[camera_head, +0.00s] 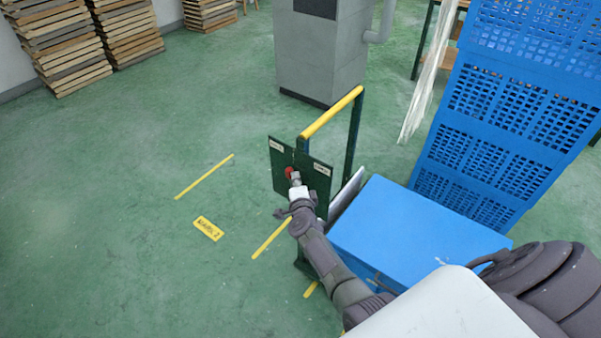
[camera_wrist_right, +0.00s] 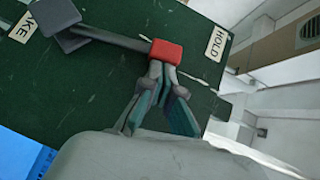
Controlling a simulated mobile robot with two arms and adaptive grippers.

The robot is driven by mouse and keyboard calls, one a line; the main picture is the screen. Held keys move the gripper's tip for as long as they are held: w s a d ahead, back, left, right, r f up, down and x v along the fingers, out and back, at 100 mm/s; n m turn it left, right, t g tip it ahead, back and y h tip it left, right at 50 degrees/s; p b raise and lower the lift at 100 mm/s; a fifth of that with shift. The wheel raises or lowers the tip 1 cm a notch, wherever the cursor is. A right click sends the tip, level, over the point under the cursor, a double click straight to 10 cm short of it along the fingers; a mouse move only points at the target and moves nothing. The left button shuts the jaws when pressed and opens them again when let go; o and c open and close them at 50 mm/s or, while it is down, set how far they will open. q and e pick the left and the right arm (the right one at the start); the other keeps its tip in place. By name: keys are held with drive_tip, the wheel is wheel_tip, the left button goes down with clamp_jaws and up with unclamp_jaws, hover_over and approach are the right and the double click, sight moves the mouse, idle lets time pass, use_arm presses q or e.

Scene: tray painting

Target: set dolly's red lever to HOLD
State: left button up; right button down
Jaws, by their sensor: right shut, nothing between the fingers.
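The dolly's green panel (camera_head: 318,180) stands under a yellow handle bar (camera_head: 332,112) in the head view. Its red lever knob (camera_head: 290,173) is right at my right gripper (camera_head: 295,181). In the right wrist view the red knob (camera_wrist_right: 166,52) sits on a grey rod from a dark pivot block (camera_wrist_right: 55,16). The knob end points toward the HOLD label (camera_wrist_right: 215,43); a label ending in "AKE" (camera_wrist_right: 24,27) is by the pivot. My right gripper (camera_wrist_right: 163,72) is shut and empty, its fingertips at the knob's lower edge; contact is unclear. My left gripper is out of view.
A blue box (camera_head: 410,235) and a tall blue lattice crate stack (camera_head: 505,130) stand right of the panel. A grey cabinet (camera_head: 318,60) is behind the dolly. Wooden pallets (camera_head: 60,45) are stacked at the back left. The green floor with yellow marks is clear on the left.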

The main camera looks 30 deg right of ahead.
sight(286, 173)
drive_tip(key=shift+w+a+r+n+g+p, duration=0.25)
drive_tip(key=shift+w+a+g+p, duration=0.2)
drive_tip(key=shift+w, duration=0.35)
drive_tip(key=shift+w+a+f+b, duration=0.15)
drive_tip(key=shift+w+f+b, duration=0.15)
drive_tip(key=shift+b, duration=0.15)
drive_tip(key=shift+w+a+b, duration=0.25)
drive_tip(key=shift+w+b, duration=0.2)
drive_tip(key=shift+w, duration=0.2)
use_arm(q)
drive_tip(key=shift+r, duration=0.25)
use_arm(e)
drive_tip(key=shift+w, duration=0.1)
drive_tip(key=shift+w+a+r, duration=0.1)
drive_tip(key=shift+a+r, duration=0.05)
drive_tip(key=shift+r, duration=0.1)
